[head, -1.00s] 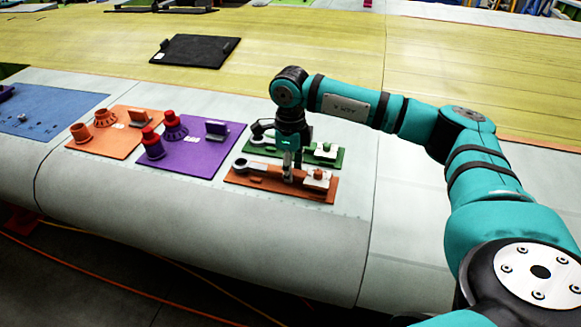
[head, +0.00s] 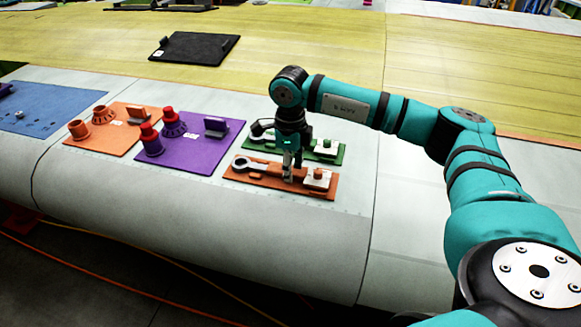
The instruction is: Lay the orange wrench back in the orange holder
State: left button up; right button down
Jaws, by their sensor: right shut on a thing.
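The orange holder (head: 270,187) is a flat orange board on the pale wing surface. The wrench (head: 241,162) lies along it, with its grey ring end at the board's left and its handle running right under my gripper. My right gripper (head: 288,178) points down over the middle of the board and is shut on the wrench's handle. Its fingers hide part of the handle. I cannot tell whether the wrench rests fully in the holder or sits just above it. My left gripper is out of view.
A green holder (head: 330,157) with a similar tool lies just behind. To the left are a purple board (head: 190,160) with red-topped parts and an orange board (head: 95,145) with cups. A black board (head: 195,50) lies farther back. The wing surface in front is clear.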

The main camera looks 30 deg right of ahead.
jog(key=c, duration=1)
grip_release()
jog(key=shift+o, duration=0.2)
notch_tip(320, 180, up, 12)
